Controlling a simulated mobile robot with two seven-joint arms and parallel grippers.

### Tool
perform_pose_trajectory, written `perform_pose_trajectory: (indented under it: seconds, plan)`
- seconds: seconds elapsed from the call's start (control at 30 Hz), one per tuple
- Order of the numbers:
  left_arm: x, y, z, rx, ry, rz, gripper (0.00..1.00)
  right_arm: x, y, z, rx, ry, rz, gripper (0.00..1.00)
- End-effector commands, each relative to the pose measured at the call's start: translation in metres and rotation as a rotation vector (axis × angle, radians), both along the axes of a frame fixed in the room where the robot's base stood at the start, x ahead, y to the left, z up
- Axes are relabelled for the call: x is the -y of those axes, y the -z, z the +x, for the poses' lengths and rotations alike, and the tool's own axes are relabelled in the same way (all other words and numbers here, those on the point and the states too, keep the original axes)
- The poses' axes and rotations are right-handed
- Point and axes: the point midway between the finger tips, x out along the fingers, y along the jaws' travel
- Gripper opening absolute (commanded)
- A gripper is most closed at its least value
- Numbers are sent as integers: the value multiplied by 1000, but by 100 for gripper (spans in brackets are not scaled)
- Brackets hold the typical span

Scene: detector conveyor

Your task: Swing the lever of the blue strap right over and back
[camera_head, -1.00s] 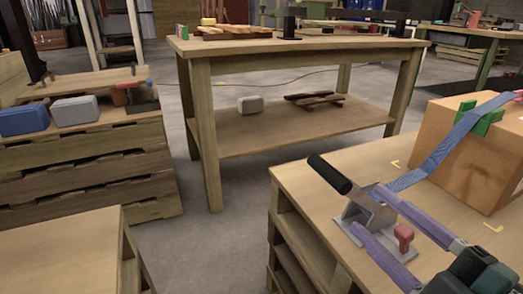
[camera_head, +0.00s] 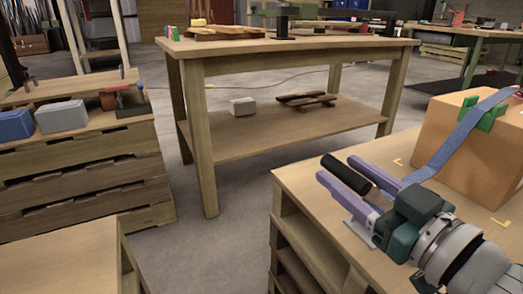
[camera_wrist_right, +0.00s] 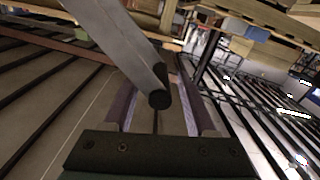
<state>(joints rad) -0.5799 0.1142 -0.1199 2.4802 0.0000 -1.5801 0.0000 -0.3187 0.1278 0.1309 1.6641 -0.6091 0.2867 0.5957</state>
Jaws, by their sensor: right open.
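The blue strap (camera_head: 452,135) runs down over a cardboard box to a metal buckle on the right-hand bench; the gripper mostly hides the buckle, but its grey base plate (camera_head: 358,236) shows. The lever's black grip (camera_head: 346,174) points up and to the left. My right gripper (camera_head: 338,169) is open, its two purple fingers on either side of the grip. In the right wrist view the lever's grey bar (camera_wrist_right: 118,40) and dark end lie between the fingers (camera_wrist_right: 160,103). I cannot tell whether the fingers touch it. My left gripper is out of view.
The cardboard box (camera_head: 480,150) with green corner guards (camera_head: 485,112) stands behind the buckle on the bench (camera_head: 310,185). A wooden table (camera_head: 270,55) stands at the back. Pallets (camera_head: 85,170) with blue and grey blocks are on the left. Floor between is clear.

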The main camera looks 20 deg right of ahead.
Motion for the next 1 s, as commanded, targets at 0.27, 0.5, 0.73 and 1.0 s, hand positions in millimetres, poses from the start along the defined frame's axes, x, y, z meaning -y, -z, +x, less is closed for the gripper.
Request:
perform_pose_trajectory:
  seconds: [0.27,0.5,0.73,1.0]
  plan:
    - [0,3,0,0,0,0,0,-1,0,14,-1,1,-2,57]
    - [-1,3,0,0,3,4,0,-1,0,13,-1,1,-1,47]
    - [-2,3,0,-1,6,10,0,-1,0,13,-1,1,-1,21]
    - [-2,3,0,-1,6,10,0,-1,0,13,0,0,-1,0]
